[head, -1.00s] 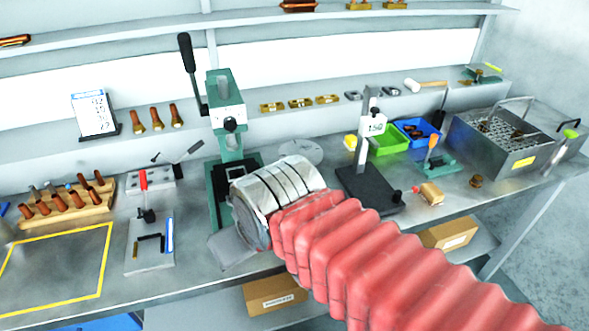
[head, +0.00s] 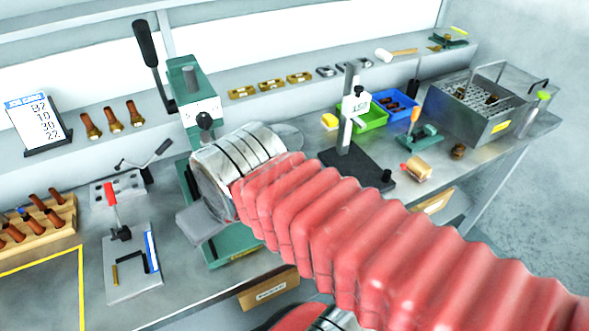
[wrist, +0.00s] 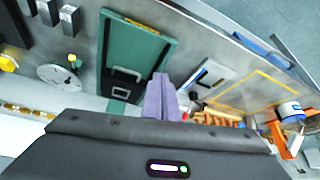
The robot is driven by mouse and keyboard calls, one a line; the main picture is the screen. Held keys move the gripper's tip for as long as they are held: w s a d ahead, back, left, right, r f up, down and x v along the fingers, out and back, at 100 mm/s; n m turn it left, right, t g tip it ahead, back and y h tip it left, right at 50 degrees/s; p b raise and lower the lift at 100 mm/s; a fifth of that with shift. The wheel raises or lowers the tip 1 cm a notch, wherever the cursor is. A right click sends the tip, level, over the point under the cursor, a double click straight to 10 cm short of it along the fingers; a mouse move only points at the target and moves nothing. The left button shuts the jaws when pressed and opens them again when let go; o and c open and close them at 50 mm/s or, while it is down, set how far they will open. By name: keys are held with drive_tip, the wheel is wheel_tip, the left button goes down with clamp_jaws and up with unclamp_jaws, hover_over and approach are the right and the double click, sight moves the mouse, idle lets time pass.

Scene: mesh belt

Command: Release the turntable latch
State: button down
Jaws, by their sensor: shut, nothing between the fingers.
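My gripper (wrist: 160,98) shows in the wrist view as two grey-purple fingers pressed together, with nothing between them. They point at the near part of a green base plate (wrist: 150,52), which carries black fittings; contact cannot be told. That base belongs to the green press (head: 187,80) with the black lever (head: 145,42) in the head view, where my red-sleeved arm hides much of it. A flat grey disc (head: 288,139) lies behind my arm; it also shows in the wrist view (wrist: 60,77). I cannot tell which part is the turntable latch.
A red-handled toggle clamp (head: 112,205) stands left of the press. A gauge stand (head: 350,165), green bin (head: 373,118), blue bin (head: 397,100) and metal basket (head: 480,120) lie to the right. A sign (head: 38,120) stands on the back ledge.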

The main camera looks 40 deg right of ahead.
drive_tip(key=w+d+f+m+y, duration=0.2)
drive_tip(key=d+m, duration=1.2)
drive_tip(key=d, duration=0.1)
drive_tip(key=w+d+f+m+y, duration=0.2)
drive_tip(key=d+m+y, duration=0.1)
drive_tip(key=d+m, duration=1.1)
drive_tip(key=d, duration=0.2)
drive_tip(key=shift+d+f+t, duration=0.25)
drive_tip(key=shift+d+t, duration=0.05)
drive_tip(key=x, duration=1)
drive_tip(key=shift+a, duration=0.1)
